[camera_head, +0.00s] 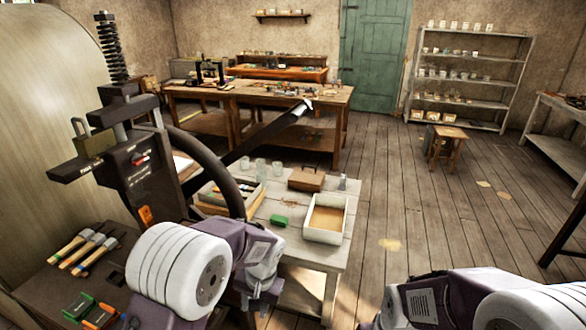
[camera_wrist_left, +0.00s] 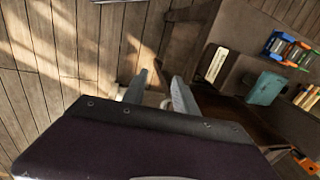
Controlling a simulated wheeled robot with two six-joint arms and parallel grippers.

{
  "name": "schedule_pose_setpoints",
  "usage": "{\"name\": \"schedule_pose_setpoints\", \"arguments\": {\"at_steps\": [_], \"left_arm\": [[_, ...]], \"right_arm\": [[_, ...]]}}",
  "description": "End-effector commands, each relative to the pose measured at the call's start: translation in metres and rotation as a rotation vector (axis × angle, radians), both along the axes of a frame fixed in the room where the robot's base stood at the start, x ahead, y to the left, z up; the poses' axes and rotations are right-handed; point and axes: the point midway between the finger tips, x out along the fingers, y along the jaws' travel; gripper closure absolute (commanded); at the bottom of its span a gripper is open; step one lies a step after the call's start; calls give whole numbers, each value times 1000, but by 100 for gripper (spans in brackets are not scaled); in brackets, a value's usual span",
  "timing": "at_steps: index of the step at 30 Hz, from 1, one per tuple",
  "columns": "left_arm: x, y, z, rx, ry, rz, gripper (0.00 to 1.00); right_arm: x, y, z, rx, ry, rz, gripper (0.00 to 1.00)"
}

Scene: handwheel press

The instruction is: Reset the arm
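My left arm comes in at the lower left of the head view, in front of the press. In the left wrist view my left gripper (camera_wrist_left: 158,88) points down with its two grey fingers apart and nothing visible between them. The floor lies below it. My right arm shows at the lower right of the head view, but its gripper is out of frame. The dark press (camera_head: 140,165) stands at the left with a coil spring on top. Its curved handwheel (camera_head: 222,172) is partly hidden by my left arm. A long dark bar (camera_head: 262,135) slants up to the right.
A pale table (camera_head: 280,218) right of the press holds an open tray (camera_head: 326,218), a brown box (camera_head: 306,178), a green block (camera_head: 279,221) and glass jars. Chisels (camera_head: 85,250) lie on the bench at lower left. Open wooden floor (camera_head: 430,220) lies to the right.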

Motion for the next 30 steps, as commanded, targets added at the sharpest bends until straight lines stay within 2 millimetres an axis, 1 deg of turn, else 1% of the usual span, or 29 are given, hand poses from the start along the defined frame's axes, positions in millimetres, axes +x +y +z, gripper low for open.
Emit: {"name": "schedule_pose_setpoints", "arguments": {"at_steps": [1,3,5,7,11,14,15,18,21,23,24,26,30], "left_arm": [[6,8,10,-8,-24,24,66],[9,18,20,-15,-45,54,66],[5,30,28,-20,-53,85,66],[-3,43,35,-30,-58,129,66],[-30,67,44,-67,-65,217,66],[-58,81,46,-104,-68,278,66],[-71,84,44,-121,-68,299,66],[-100,88,39,-159,-69,337,66],[-128,85,28,-189,-58,344,66],[-140,82,20,-202,-47,335,66],[-142,80,16,-210,-50,325,66],[-135,79,18,-214,-72,302,66],[-134,79,18,-212,-70,296,66]], "right_arm": [[0,0,0,0,-1,0,51],[0,0,0,0,-1,0,51],[0,0,0,0,-1,0,51],[0,0,0,0,-1,0,51],[0,0,0,0,-1,0,51],[0,0,0,0,-1,0,51],[0,0,0,0,-1,0,51],[0,0,0,0,-1,0,51],[0,0,0,0,-1,0,51],[0,0,0,0,-1,0,51],[0,0,0,0,-1,0,51],[0,0,0,0,-1,0,51],[0,0,0,0,-1,0,51]]}}
